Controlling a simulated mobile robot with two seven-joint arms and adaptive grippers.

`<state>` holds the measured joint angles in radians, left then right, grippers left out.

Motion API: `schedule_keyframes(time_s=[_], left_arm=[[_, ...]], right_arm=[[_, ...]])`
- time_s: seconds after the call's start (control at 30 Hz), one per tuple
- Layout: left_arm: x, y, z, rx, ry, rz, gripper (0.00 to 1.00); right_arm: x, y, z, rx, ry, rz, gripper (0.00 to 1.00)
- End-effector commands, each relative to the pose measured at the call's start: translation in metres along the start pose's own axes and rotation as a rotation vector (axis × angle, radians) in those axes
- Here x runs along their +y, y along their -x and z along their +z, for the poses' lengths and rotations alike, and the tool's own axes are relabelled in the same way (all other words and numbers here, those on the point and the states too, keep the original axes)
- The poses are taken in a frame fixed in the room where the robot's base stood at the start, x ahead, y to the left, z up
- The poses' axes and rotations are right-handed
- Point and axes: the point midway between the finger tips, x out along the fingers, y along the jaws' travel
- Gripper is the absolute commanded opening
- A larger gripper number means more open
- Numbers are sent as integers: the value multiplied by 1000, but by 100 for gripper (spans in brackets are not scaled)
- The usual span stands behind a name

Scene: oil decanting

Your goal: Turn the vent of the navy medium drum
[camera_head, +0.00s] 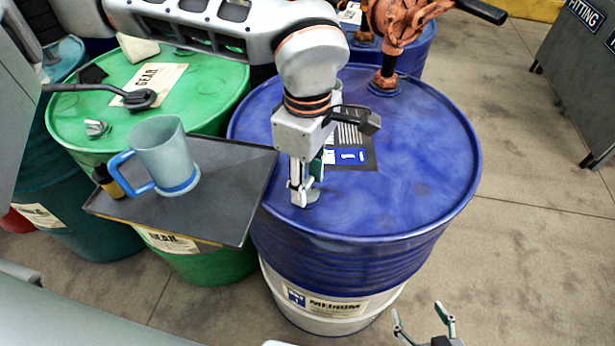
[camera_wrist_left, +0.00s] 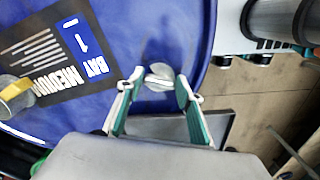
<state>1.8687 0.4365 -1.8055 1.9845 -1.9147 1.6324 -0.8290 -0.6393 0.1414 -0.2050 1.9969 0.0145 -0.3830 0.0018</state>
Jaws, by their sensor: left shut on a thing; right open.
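The navy medium drum (camera_head: 430,150) stands upright in the middle of the head view, with a "MEDIUM" label on its lower side. Its blue top also shows in the left wrist view (camera_wrist_left: 120,25). The vent (camera_wrist_left: 160,78) is a small grey fitting near the rim. In the head view, my left gripper (camera_head: 304,192) points down at the drum top near its front edge. In the left wrist view my left gripper's fingers (camera_wrist_left: 158,86) are shut on the vent, partly hiding it. My right gripper (camera_head: 424,322) is open and empty at the bottom, apart from the drum.
A dark tray (camera_head: 225,215) sits beside the drum, bearing a grey-blue jug (camera_head: 165,150) and a small dark bottle (camera_head: 106,180). A green drum (camera_head: 210,95) stands at the left. An orange pump (camera_head: 390,35) rises from the navy drum's back.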

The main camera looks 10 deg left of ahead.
Motion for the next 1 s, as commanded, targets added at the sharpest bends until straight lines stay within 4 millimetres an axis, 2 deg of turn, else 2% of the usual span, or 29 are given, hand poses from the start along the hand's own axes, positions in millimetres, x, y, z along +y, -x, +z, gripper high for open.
schedule_keyframes(time_s=[0.63, 0.67, 0.7, 1.0], left_arm=[[0, 1, 0, 0, -51, 2, 14], [0, 1, 0, 0, -51, 3, 41], [0, 1, 0, 0, -51, 2, 51], [0, 0, 0, 0, -49, 1, 53]], right_arm=[[0, -1, -1, 2, -1, 0, 68], [0, -1, -1, 2, -1, 0, 68], [0, -1, -1, 2, -1, 0, 68], [1, 0, -4, 6, -1, 2, 68]])
